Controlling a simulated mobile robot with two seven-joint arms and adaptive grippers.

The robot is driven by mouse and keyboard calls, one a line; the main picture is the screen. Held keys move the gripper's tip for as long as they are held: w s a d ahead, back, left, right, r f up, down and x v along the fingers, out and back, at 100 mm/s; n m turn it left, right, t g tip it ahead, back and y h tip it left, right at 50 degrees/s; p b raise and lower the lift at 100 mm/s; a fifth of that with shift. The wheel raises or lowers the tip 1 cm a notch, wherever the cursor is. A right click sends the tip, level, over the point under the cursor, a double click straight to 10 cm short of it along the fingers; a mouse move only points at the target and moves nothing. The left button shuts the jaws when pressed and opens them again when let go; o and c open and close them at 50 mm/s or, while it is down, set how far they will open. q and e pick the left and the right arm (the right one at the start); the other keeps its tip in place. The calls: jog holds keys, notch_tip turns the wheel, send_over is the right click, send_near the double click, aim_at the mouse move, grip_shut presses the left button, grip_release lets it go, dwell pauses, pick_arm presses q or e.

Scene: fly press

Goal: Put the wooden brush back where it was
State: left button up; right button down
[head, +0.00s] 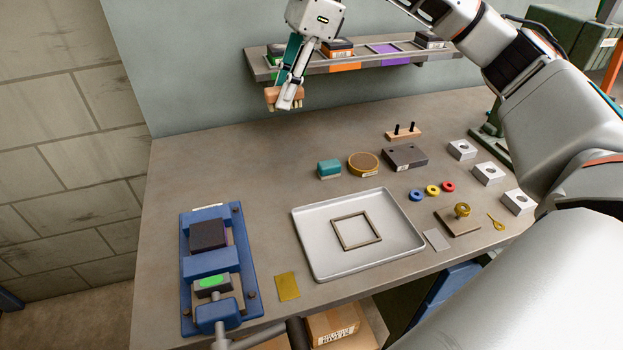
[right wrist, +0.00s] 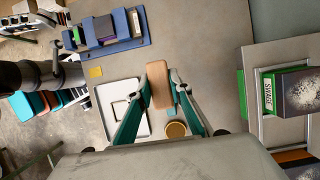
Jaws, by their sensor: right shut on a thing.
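The wooden brush (head: 272,94) is a light brown block with pale bristles at its underside. My right gripper (head: 288,95) is shut on it and holds it in the air in front of the left end of the wall shelf, above the back of the bench. In the right wrist view the brush (right wrist: 160,85) sits between the teal fingers of the right gripper (right wrist: 169,84), with the bench below. The gripper partly hides the brush in the head view. My left gripper is in neither view.
The wall shelf (head: 366,63) carries dark blocks and an empty-looking purple place. On the bench stand a teal block (head: 329,167), a round tan item (head: 363,163), a dark block (head: 405,157), a grey tray (head: 312,227) and a blue fixture (head: 190,283). The back-left bench is clear.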

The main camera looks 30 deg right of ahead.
jog(key=b, duration=0.2)
send_over(284, 185)
jog(key=d, duration=0.2)
jog(key=f, duration=1.5)
jog(key=shift+s+a+f, duration=0.1)
jog(key=shift+s+a, duration=0.15)
jog(key=shift+f, duration=2.35)
jog(key=c, duration=1.8)
grip_release()
jog(key=shift+f, duration=0.1)
